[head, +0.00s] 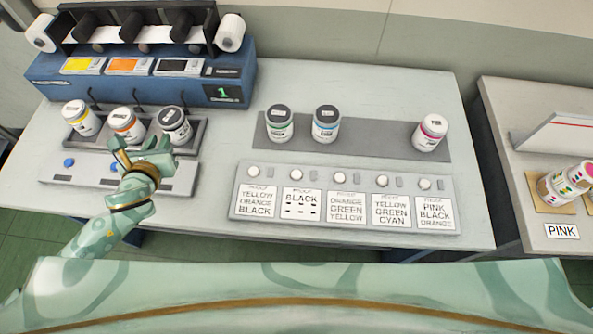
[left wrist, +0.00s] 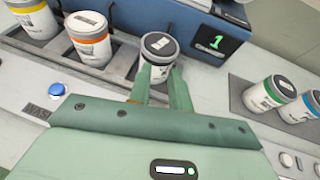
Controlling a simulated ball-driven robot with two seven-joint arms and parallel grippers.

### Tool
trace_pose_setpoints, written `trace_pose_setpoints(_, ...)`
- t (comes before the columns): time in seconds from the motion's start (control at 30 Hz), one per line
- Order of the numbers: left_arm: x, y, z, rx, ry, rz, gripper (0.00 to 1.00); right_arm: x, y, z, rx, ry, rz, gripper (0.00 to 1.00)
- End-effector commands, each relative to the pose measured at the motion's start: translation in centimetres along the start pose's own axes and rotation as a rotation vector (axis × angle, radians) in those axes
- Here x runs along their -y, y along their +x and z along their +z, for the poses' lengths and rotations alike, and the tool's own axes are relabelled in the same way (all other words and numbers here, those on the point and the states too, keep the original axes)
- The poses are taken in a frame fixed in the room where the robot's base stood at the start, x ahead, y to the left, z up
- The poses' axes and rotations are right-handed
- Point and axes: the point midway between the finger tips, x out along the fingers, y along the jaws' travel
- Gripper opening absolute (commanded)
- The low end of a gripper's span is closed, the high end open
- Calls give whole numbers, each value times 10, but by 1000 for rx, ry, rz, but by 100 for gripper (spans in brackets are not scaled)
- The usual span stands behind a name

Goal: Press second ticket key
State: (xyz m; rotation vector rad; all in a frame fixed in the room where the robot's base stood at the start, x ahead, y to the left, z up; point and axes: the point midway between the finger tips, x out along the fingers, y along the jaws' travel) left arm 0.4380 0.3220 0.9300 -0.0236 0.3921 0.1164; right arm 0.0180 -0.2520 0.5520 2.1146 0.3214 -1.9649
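The ticket panel (head: 340,222) lies at the front of the table in the head view. It has a row of white round keys above several printed cards. My left gripper (head: 143,152) is well left of that panel, just in front of the black-labelled jar (head: 176,127). In the left wrist view its two fingers (left wrist: 163,88) stand apart with the jar (left wrist: 157,58) beyond them; I see nothing held. My right gripper is not in view.
A tray (head: 150,133) holds the yellow, orange and black jars. A blue machine (head: 150,78) with a green "1" stands behind. A strip (head: 373,135) holds green, cyan and pink jars. Bare table lies between the panels.

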Motion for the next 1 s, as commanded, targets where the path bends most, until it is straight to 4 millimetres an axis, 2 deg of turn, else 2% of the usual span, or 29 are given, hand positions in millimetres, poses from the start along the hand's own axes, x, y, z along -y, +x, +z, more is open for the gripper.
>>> trace_pose_setpoints(0.03, 0, 0, 0, 0, 0, 0, 5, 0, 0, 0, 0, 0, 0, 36)
trace_pose_setpoints(0.07, 0, 0, 0, 0, 0, 0, 0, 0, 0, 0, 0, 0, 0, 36)
trace_pose_setpoints(1.0, 0, 0, 0, 0, 0, 0, 0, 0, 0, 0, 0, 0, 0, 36)
